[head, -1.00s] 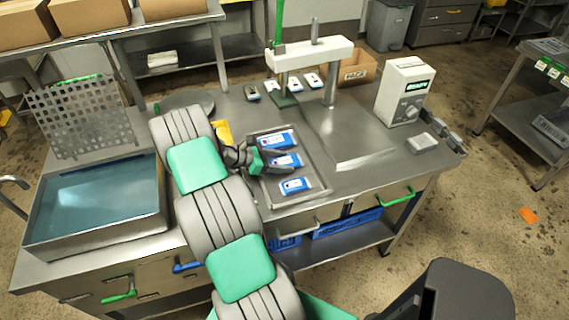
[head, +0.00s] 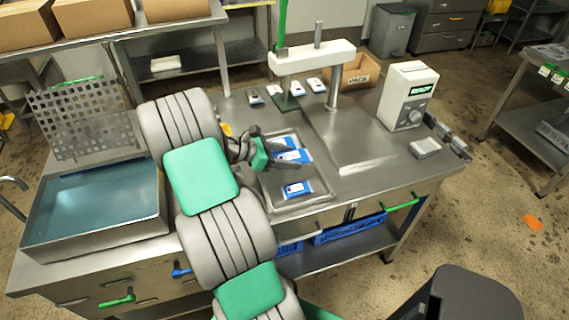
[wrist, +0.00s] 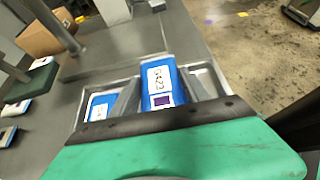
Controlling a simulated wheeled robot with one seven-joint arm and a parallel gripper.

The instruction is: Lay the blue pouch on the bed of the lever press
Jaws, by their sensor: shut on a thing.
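My gripper (head: 284,158) is shut on a blue pouch (head: 297,156) with a white label, over the middle of the shallow metal tray (head: 321,191). In the wrist view the held pouch (wrist: 160,84) stands out between the two fingers, its printed label facing the camera. Two other blue pouches lie in the tray, one behind (head: 287,142) and one in front (head: 296,190). The lever press (head: 312,58) has a white beam, a post and a green lever.
A white box with a dial (head: 407,97) stands at the right, a cardboard box (head: 352,72) behind. A water basin (head: 95,205) and perforated panel (head: 80,118) are at left.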

